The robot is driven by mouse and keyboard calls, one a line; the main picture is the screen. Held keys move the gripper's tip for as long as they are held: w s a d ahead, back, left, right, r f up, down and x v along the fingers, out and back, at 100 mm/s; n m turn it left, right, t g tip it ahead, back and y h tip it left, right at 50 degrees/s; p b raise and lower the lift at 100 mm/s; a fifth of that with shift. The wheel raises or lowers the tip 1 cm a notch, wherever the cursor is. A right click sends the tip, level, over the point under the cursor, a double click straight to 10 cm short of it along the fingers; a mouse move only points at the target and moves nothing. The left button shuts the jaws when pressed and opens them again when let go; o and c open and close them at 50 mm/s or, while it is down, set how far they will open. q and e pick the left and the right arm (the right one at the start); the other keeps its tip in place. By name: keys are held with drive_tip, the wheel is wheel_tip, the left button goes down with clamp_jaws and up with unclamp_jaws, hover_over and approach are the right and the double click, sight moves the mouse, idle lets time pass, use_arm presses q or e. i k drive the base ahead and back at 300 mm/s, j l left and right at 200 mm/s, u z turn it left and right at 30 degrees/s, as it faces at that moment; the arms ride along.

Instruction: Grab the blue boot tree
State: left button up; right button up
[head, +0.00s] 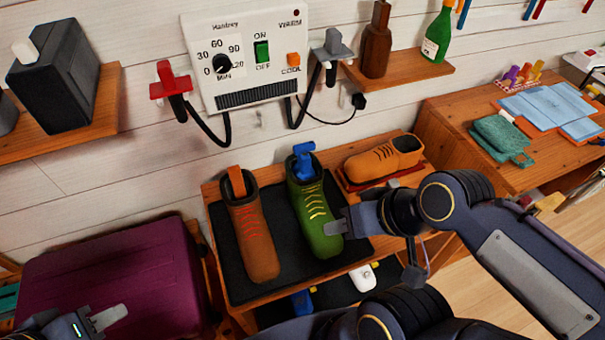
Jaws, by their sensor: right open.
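The blue boot tree (303,160) stands in the opening of the green boot (312,215), its blue top sticking out above the collar; its lower part is hidden inside. The green boot with yellow laces lies on a black mat (229,258) on a wooden bench. My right gripper (338,222) is open at the right side of the green boot, below and right of the boot tree; I cannot tell whether it touches the boot. My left gripper (99,318) is at the lower left, far from the boots; its opening is unclear.
A brown boot (254,235) with an orange tree lies left of the green one. An orange shoe (384,159) sits on a red tray behind right. A dryer panel (248,60) hangs above. A purple suitcase (115,285) stands left. Blue and white items lie on a lower shelf.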

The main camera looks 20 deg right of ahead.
sight(302, 170)
drive_tip(key=l+u, duration=0.15)
drive_tip(key=u, duration=1.3)
drive_tip(key=k+l+u, duration=0.15)
drive_tip(key=k+l, duration=0.65)
drive_tip(key=l, duration=0.15)
